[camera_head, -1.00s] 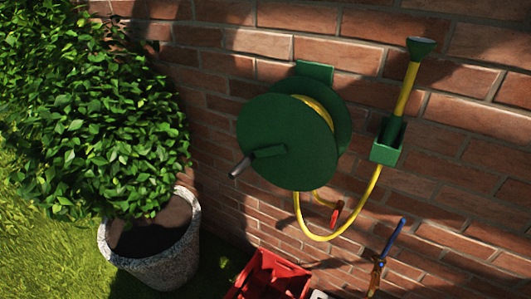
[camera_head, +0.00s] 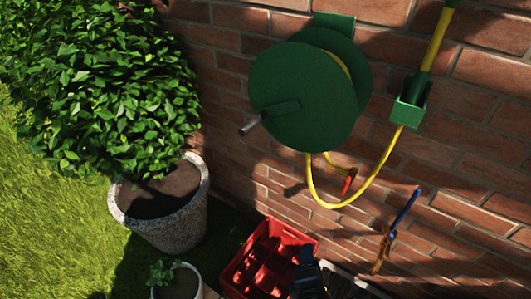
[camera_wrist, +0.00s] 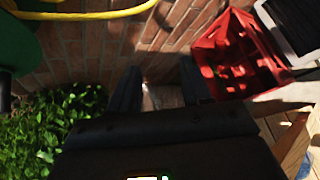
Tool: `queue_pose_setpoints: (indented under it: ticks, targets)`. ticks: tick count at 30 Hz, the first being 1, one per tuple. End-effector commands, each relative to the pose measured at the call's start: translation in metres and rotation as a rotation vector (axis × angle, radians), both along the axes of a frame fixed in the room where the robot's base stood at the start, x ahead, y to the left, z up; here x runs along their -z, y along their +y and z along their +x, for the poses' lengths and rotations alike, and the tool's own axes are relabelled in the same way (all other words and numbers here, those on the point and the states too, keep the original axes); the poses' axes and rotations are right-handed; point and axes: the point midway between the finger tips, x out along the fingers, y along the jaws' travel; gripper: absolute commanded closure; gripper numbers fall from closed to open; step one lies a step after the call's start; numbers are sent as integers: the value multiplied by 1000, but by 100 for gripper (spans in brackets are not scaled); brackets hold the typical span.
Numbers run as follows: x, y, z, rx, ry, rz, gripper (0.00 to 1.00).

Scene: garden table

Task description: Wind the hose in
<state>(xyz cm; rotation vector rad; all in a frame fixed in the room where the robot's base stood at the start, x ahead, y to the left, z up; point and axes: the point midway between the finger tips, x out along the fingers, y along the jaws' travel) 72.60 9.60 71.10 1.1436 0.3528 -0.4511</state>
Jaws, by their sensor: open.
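The green hose reel (camera_head: 300,97) is mounted on the brick wall, its round face towards me. Its crank has a grey handle (camera_head: 250,124) sticking out at the lower left. The yellow hose (camera_head: 340,205) hangs from the reel in a loop and rises through a green wall holder (camera_head: 409,112). The hose's upper end is cut off by the picture's top edge. My gripper (camera_head: 308,280) is low in front of the red crate, well below the reel. In the wrist view my gripper (camera_wrist: 160,88) has its two dark fingers apart with nothing between them. The reel's edge (camera_wrist: 18,45) and hose (camera_wrist: 85,14) show there too.
A red crate (camera_head: 245,262) stands by the wall below the reel. A bushy plant in a stone pot (camera_head: 170,225) is at left, with a small potted plant (camera_head: 175,280) in front. A blue-handled tool (camera_head: 403,208) hangs at right. The space before the reel is clear.

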Motion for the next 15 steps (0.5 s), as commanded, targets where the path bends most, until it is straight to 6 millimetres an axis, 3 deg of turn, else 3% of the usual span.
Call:
queue_pose_setpoints:
  ticks: [1, 8, 15]
  targets:
    - [-5, 14, 24, -17, -11, -83, 52]
    - [-53, 65, 103, -33, -34, -485, 52]
    - [-139, 128, 157, 38, -53, -849, 52]
